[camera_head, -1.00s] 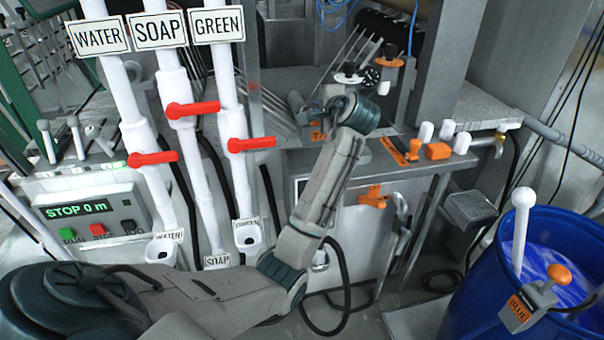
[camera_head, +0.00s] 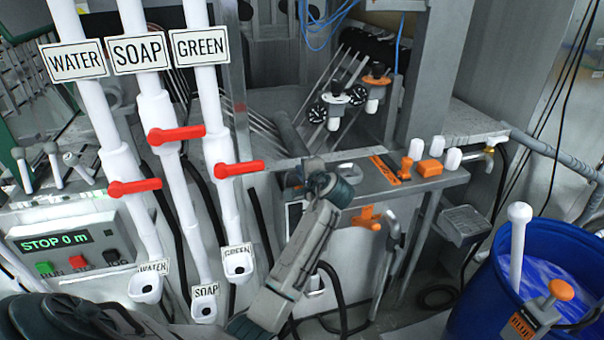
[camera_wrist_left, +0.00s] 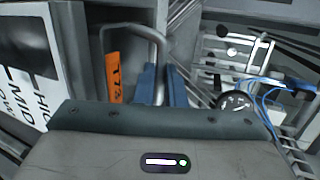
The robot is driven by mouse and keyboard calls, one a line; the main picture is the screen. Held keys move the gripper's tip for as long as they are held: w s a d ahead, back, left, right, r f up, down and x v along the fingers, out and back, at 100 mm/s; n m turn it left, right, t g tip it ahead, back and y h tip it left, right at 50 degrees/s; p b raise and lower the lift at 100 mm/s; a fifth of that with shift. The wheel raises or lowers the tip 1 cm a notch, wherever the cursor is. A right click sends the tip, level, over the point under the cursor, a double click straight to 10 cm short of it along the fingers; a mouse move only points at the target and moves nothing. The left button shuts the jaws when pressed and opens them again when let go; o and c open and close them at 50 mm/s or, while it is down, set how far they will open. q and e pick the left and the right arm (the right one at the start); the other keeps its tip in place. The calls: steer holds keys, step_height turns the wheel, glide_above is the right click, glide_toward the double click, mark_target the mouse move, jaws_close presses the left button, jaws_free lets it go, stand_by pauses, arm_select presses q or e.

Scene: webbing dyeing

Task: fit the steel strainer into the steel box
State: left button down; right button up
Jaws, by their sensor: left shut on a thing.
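My left gripper (camera_wrist_left: 162,85) has its two blue fingers shut on the bent steel handle of the strainer (camera_wrist_left: 157,42). The handle curves up and to the left; an orange label (camera_wrist_left: 115,78) with dark letters shows beside it. In the head view, my left wrist is over the steel unit with the counter, and hides the fingers and most of what they hold. The steel box seems to be part of this unit (camera_head: 400,186); its opening is mostly hidden, so I cannot tell whether the strainer touches it. My right gripper is in neither view.
White pipes with red levers (camera_head: 238,169) stand left of my forearm. Orange and white knobs (camera_head: 430,168) stand on the counter to the right. A blue barrel (camera_head: 480,300) is at the lower right. A white level sign (camera_wrist_left: 25,75) shows in the wrist view.

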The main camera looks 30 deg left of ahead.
arm_select(q)
steer(key=shift+a+f, duration=0.1)
steer(key=shift+f, duration=0.4)
steer(key=shift+f, duration=0.1)
steer(key=c, duration=1.5)
jaws_free()
steer(key=b+v, duration=0.3)
steer(key=v, duration=0.9)
